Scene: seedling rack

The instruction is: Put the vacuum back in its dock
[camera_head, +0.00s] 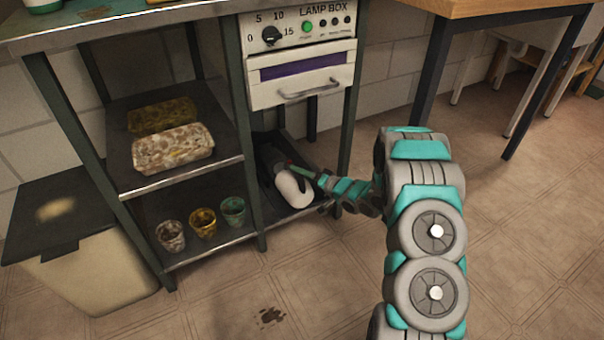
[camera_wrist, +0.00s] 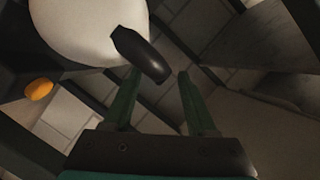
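The vacuum has a rounded white body (camera_head: 293,188) with dark parts behind it. It sits low in the bay under the lamp box. In the wrist view its white body (camera_wrist: 78,28) fills the top left, and a dark stub (camera_wrist: 140,54) sticks out from it. My gripper (camera_head: 308,178) is beside the vacuum in the head view. In the wrist view my gripper's (camera_wrist: 158,75) two green fingers are apart, with the stub's end at the gap between their tips. I cannot tell whether they touch it. The dock cannot be clearly told from the dark parts behind the vacuum.
The lamp box (camera_head: 300,65) is above the bay. A shelf post (camera_head: 250,175) stands left of the vacuum. Left shelves hold a speckled tray (camera_head: 173,148) and several cups (camera_head: 203,222). A bin (camera_head: 90,260) stands further left.

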